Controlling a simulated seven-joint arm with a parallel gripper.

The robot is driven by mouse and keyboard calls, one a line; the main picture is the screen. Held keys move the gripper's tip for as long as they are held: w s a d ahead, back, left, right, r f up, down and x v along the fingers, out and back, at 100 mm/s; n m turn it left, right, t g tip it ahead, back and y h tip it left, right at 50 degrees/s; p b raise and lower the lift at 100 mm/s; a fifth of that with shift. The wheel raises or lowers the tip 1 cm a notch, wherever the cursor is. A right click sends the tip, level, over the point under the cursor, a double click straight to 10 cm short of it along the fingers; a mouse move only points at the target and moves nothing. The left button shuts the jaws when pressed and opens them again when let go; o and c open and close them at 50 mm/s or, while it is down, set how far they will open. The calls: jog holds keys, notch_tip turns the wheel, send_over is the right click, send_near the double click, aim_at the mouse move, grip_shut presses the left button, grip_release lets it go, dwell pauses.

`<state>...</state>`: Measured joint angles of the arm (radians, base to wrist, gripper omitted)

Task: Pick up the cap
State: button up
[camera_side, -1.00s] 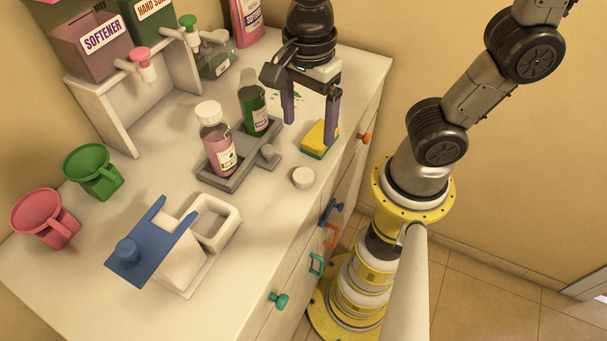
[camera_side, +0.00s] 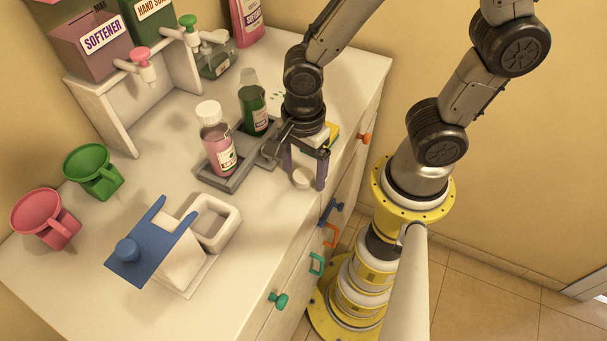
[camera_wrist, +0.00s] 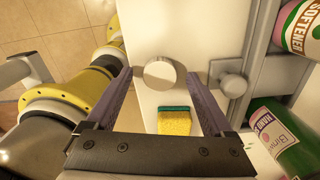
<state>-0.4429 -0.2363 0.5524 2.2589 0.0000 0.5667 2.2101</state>
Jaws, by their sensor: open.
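The cap (camera_side: 302,179) is a small round white disc lying on the counter near its front edge, to the right of the grey tray. It also shows in the wrist view (camera_wrist: 160,73), lying between the fingertips and a little beyond them. My gripper (camera_side: 306,178) is open and empty, pointing down over the cap with one finger on either side of it. In the wrist view my gripper (camera_wrist: 167,72) frames the cap with clear space on both sides. I cannot tell the exact height of the fingertips above the counter.
A grey tray (camera_side: 226,183) holds a pink bottle (camera_side: 217,148) with a white cap and a green bottle (camera_side: 252,110). A yellow-green sponge (camera_wrist: 174,122) lies close by. A blue-and-white holder (camera_side: 150,250) stands at front left.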

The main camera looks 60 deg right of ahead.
jog(key=shift+f, duration=0.15)
grip_shut()
dwell(0.4)
